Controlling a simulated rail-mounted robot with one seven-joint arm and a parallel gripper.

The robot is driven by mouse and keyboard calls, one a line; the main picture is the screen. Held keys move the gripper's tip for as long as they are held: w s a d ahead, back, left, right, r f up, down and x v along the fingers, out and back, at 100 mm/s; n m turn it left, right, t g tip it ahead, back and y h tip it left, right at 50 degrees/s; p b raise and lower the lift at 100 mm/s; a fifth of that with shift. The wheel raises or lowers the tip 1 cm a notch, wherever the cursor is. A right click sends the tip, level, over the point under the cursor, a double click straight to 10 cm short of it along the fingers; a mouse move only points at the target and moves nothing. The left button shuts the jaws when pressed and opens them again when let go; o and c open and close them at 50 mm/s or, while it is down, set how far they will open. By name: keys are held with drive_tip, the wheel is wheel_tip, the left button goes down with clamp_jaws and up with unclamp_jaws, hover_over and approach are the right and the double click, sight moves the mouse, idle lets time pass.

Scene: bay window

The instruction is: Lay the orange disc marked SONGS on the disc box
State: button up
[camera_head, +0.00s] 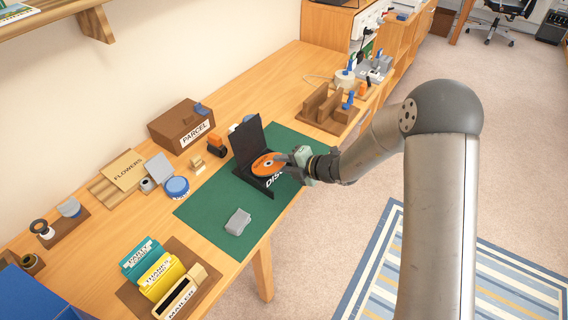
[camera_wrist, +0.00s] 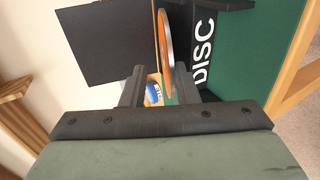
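The orange disc (camera_head: 266,164) is at the open black disc box (camera_head: 258,182), over its base and in front of the raised lid. Its marking is too small to read. In the wrist view the disc (camera_wrist: 164,45) shows nearly edge-on, beside the box wall lettered DISC (camera_wrist: 204,52). My gripper (camera_head: 291,160) is at the disc's right edge. In the wrist view its fingers (camera_wrist: 160,84) stand apart on either side of the disc's near edge, with a visible gap on one side. Whether the disc rests on the box or is slightly above it, I cannot tell.
The box stands on a green mat (camera_head: 215,205) with a grey object (camera_head: 238,221) at its front. A PARCEL box (camera_head: 180,124) stands behind, a blue round tin (camera_head: 176,188) to the left. A brown wooden holder (camera_head: 326,108) is at the right rear. The mat's front is mostly clear.

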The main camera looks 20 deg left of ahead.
drive_tip(key=shift+o, duration=0.9)
drive_tip(key=shift+r, duration=0.1)
drive_tip(key=shift+r+h+p, duration=0.2)
drive_tip(key=shift+h+p, duration=0.1)
drive_tip(key=shift+p, duration=1.05)
drive_tip(key=h+p, duration=0.1)
drive_tip(key=p, duration=0.4)
drive_tip(key=shift+d+r+g+h, duration=0.15)
drive_tip(key=shift+r+g+h, duration=0.1)
drive_tip(key=shift+g+h, duration=0.15)
drive_tip(key=shift+s+f+p, duration=0.1)
drive_tip(key=shift+f+p, duration=0.05)
drive_tip(key=shift+p, duration=0.15)
drive_tip(key=shift+r+h+p, duration=0.3)
drive_tip(key=shift+h+p, duration=0.1)
drive_tip(key=shift+p, duration=0.75)
drive_tip(key=h+p, duration=0.1)
drive_tip(key=p, duration=0.3)
drive_tip(key=shift+d+r+g+p, duration=0.15)
drive_tip(key=shift+g+p, duration=0.15)
drive_tip(key=shift+p, duration=0.05)
